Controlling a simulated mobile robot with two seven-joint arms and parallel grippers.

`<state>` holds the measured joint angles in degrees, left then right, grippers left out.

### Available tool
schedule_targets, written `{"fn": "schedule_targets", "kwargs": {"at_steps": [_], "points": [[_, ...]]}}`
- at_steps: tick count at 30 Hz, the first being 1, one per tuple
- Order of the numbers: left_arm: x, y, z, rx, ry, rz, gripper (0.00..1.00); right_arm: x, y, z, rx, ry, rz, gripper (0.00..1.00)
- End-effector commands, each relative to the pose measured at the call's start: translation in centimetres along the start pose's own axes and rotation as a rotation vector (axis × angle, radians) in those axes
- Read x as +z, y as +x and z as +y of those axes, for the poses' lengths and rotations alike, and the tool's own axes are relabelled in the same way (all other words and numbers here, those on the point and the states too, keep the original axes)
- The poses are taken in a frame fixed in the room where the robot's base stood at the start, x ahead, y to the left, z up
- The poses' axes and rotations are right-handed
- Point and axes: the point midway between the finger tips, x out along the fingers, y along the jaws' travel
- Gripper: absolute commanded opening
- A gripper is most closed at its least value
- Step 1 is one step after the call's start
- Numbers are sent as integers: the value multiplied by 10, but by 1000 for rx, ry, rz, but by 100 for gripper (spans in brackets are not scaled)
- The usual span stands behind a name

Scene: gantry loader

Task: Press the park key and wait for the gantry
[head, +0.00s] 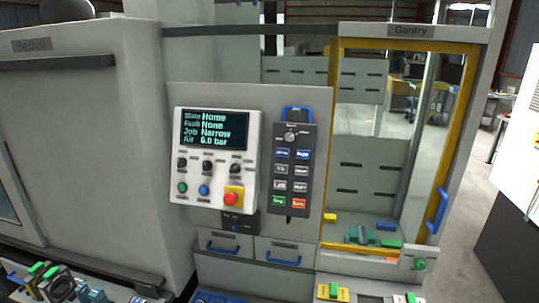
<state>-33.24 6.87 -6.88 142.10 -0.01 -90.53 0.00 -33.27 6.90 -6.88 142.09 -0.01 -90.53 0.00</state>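A white control panel (214,158) on the grey machine front carries a dark screen (214,130). The screen reads State Home, Fault None, Job Narrow, Air 6.0 bar. To its right hangs a dark handheld keypad (294,172) with a blue loop on top and a rotary knob (290,137). It has two blue keys, several grey keys, a green key (278,201) and a red key (298,203). The key labels are too small to read surely, so I cannot tell which is the park key. Neither of my grippers is in view.
A red emergency button (231,198) on yellow sits on the panel. The yellow-framed Gantry door (334,150) has a blue handle (436,210); green and blue parts lie behind its glass. Two drawers with blue handles are below the panel. More parts show at the lower left.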

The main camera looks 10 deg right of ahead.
Motion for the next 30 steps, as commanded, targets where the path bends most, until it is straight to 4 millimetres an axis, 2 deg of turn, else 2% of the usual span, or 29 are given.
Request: {"fn": "schedule_targets", "kwargs": {"at_steps": [1, 8, 30], "points": [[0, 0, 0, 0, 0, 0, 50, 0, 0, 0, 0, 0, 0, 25], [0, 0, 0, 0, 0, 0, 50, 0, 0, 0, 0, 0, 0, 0], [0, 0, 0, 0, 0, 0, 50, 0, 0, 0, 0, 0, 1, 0]]}}
